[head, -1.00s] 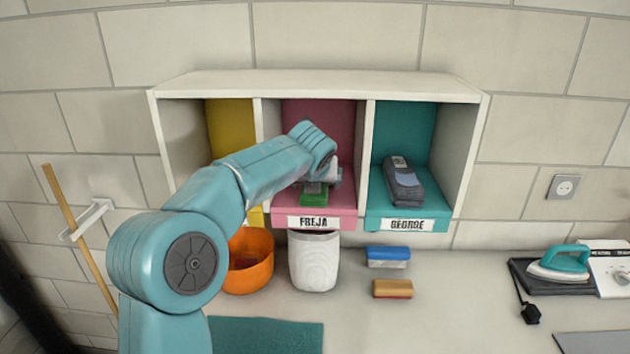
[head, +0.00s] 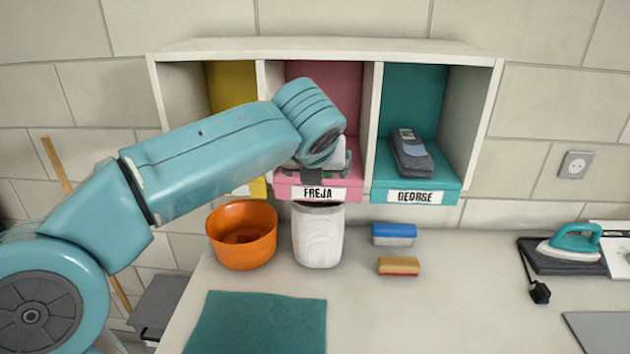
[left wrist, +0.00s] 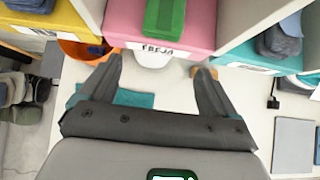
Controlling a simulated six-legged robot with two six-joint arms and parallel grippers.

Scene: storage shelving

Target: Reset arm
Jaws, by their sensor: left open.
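My left gripper (left wrist: 158,88) is open and empty in the left wrist view, its two dark fingers spread apart. In the head view it is mostly hidden behind my wrist, in front of the pink FREJA compartment (head: 318,193). A green item (left wrist: 165,18) lies on the pink compartment floor in the left wrist view, beyond the fingertips and apart from them. In the head view my wrist covers most of that compartment. My right gripper is in neither view.
A grey folded item (head: 410,152) lies in the teal GEORGE compartment (head: 415,197). Below stand an orange bowl (head: 243,255) and a white bin (head: 318,240). An iron (head: 570,243) is at the right. The countertop's middle is clear.

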